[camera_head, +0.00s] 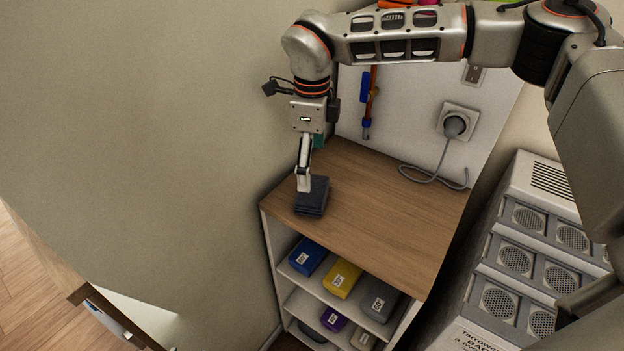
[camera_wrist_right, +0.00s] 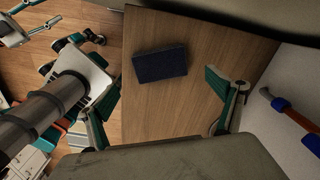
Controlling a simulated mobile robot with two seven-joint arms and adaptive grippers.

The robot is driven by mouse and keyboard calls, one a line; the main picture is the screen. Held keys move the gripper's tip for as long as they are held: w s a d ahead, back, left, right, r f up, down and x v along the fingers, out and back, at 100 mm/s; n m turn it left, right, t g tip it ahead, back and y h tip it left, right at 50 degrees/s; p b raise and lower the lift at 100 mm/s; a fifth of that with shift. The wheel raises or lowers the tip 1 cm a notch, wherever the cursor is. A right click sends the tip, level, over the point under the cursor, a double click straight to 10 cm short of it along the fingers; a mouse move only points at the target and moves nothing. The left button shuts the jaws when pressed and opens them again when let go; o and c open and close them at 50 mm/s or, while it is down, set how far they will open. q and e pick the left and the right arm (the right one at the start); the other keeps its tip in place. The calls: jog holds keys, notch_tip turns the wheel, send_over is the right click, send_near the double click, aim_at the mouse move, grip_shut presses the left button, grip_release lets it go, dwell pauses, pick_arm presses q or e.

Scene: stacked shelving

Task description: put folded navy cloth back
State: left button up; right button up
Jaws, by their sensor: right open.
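The folded navy cloth (camera_head: 312,197) is a dark, flat, block-like stack on the wooden top of the shelf unit, near its left edge. My right gripper (camera_head: 303,186) points down at the cloth, its fingers overlapping the cloth's upper left part in the head view. In the right wrist view, the gripper (camera_wrist_right: 162,80) has its teal-padded fingers spread wide. The cloth (camera_wrist_right: 160,64) lies on the wood ahead of the gap between them, and nothing is held. Whether a finger touches the cloth is unclear.
The shelf top (camera_head: 390,215) is clear to the right of the cloth. Below are blue (camera_head: 307,257), yellow (camera_head: 342,278) and grey (camera_head: 379,299) labelled items. A wall stands close on the left. A cable and socket (camera_head: 458,122) are at the back; a grey speaker-like unit (camera_head: 530,240) stands right.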

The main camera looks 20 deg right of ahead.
jog(key=shift+r, duration=2.1)
jog(key=shift+s+f, duration=0.1)
